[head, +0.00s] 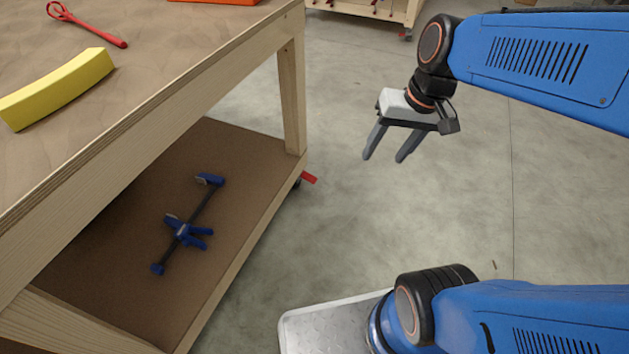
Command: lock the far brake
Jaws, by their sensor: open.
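The far brake is a small red lever (309,178) at a caster (296,183) under the far right leg of the wooden workbench (292,95). The lever sticks out to the right past the lower shelf's edge, and most of the caster is hidden behind the shelf. I cannot tell the lever's exact tilt. My gripper (384,158) is open and empty, its two fingers pointing down. It is in the air to the right of the lever and apart from it.
A blue clamp (187,228) lies on the lower shelf (235,165). A yellow curved piece (58,88) and a red tool (88,28) lie on the bench top. Another bench with red-levered casters (407,34) stands at the back. The concrete floor (330,235) beside the bench is clear.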

